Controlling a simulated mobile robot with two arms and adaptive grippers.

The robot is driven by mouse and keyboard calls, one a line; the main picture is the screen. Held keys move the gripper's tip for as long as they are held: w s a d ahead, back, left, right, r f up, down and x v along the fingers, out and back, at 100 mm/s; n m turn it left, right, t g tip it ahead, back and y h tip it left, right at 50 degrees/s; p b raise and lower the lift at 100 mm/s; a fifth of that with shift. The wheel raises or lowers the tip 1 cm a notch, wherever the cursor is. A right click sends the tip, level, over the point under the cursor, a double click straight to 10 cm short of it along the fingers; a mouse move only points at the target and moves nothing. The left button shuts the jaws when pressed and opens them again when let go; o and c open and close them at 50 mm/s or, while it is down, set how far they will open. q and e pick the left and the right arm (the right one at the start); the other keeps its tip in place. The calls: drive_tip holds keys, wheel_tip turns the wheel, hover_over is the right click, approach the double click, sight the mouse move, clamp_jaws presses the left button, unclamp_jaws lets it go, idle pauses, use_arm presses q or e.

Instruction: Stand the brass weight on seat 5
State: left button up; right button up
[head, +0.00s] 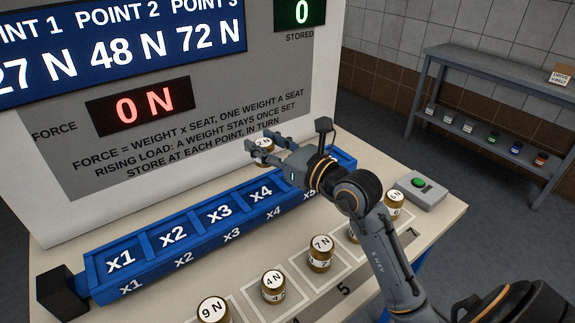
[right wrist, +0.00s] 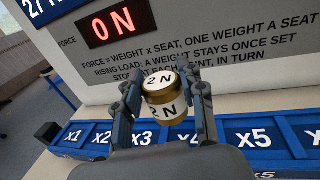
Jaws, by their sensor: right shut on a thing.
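My right gripper (head: 262,150) is shut on a brass weight (head: 263,144) labelled 2 N. The weight is held upright between the two fingers, above and behind the blue seat rail, apart from it. In the right wrist view the weight (right wrist: 163,90) sits between the fingertips (right wrist: 168,88). My left gripper is out of view.
Brass weights labelled 9 N (head: 213,309), 4 N (head: 273,286) and 7 N (head: 320,253) stand on marked squares in front of the rail; my arm partly hides others. A green button box (head: 418,190) stands at right. The force display (head: 142,106) reads 0 N, stored 0 (head: 301,12).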

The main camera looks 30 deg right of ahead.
drive_tip(key=w+d+f, duration=0.1)
drive_tip(key=d+f, duration=0.1)
drive_tip(key=d, duration=0.1)
drive_tip(key=w+d+f+b, duration=0.1)
drive_tip(key=w+d+f, duration=0.1)
drive_tip(key=d+f, duration=0.1)
drive_tip(key=w+d+f+b, duration=0.1)
drive_tip(key=d+f, duration=0.2)
drive_tip(key=d, duration=0.2)
drive_tip(key=shift+w+f, duration=0.1)
drive_tip(key=shift+w, duration=0.15)
drive_tip(key=shift+w+d+f, duration=0.1)
drive_tip(key=shift+d+f, duration=0.05)
drive_tip(key=shift+f, duration=0.15)
drive_tip(key=f, duration=0.2)
drive_tip(key=f+b, duration=0.1)
drive_tip(key=shift+w+d+f, duration=0.1)
drive_tip(key=shift+w+d, duration=0.05)
drive_tip(key=shift+d, duration=0.1)
drive_tip(key=shift+f, duration=0.25)
drive_tip(key=o, duration=1.3)
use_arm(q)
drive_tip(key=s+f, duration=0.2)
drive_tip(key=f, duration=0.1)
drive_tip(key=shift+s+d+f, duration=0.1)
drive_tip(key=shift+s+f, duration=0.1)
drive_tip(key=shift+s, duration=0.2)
use_arm(e)
drive_tip(key=shift+a, duration=0.1)
